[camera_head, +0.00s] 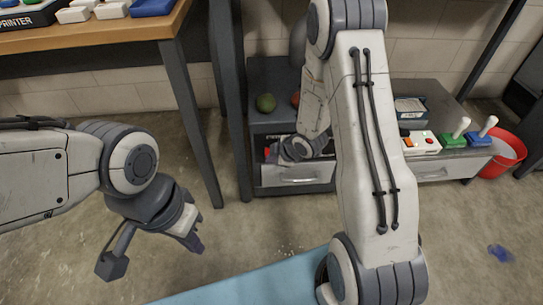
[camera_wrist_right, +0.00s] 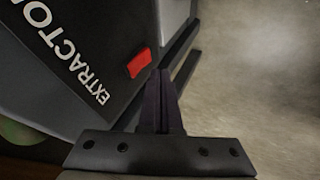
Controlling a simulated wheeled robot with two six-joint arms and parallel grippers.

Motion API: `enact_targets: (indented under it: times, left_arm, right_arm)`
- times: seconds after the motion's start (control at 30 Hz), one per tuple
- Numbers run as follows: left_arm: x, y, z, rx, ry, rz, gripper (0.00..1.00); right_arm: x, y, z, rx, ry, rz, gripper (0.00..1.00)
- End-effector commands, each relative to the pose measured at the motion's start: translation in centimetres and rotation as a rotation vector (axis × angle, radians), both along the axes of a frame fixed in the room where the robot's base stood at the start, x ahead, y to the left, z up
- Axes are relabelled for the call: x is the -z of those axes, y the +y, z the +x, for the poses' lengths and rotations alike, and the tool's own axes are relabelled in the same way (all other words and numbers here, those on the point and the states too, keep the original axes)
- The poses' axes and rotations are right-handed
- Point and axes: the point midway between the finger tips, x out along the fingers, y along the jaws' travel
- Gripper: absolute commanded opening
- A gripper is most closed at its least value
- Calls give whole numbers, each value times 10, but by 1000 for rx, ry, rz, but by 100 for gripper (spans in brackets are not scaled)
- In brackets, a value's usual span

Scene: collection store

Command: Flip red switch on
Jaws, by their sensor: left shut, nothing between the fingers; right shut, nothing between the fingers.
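In the right wrist view, the red switch (camera_wrist_right: 139,62) is a small red rocker on the edge of a dark box (camera_wrist_right: 60,50) lettered "EXTRACTO", the word running off the picture. My right gripper (camera_wrist_right: 163,78) is shut and empty, its fingertips just right of and below the switch. I cannot tell whether they touch it. In the head view, my right arm's wrist (camera_head: 300,148) is low at the grey cabinet, and its fingers cannot be made out. My left gripper (camera_head: 196,242) is shut and empty above the floor, away from the cabinet.
A red bucket (camera_head: 505,155) stands at right. A wooden table (camera_head: 100,35) is at upper left.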

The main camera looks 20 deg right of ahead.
Motion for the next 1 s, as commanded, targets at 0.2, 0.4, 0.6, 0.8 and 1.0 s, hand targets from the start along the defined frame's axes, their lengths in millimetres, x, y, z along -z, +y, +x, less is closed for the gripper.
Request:
enact_targets:
  times: [0.2, 0.4, 0.6, 0.8, 1.0]
  left_arm:
    - [-21, 0, 0, 0, -1, -1, 0]
    - [-41, 0, 0, 0, 0, 0, 0]
    - [-49, 0, 0, 0, 0, 0, 0]
    - [-50, 0, 0, 0, 0, 0, 0]
    - [-49, 0, 0, 0, 0, 0, 0]
  right_arm:
    - [-36, -3, -30, 2, 1, -1, 0]
    - [-68, -6, -50, -9, 2, 0, 0]
    - [-82, -12, -61, -10, 2, -1, 0]
    - [-83, -14, -64, -9, 3, 0, 0]
    - [-82, -14, -64, -9, 4, 0, 0]
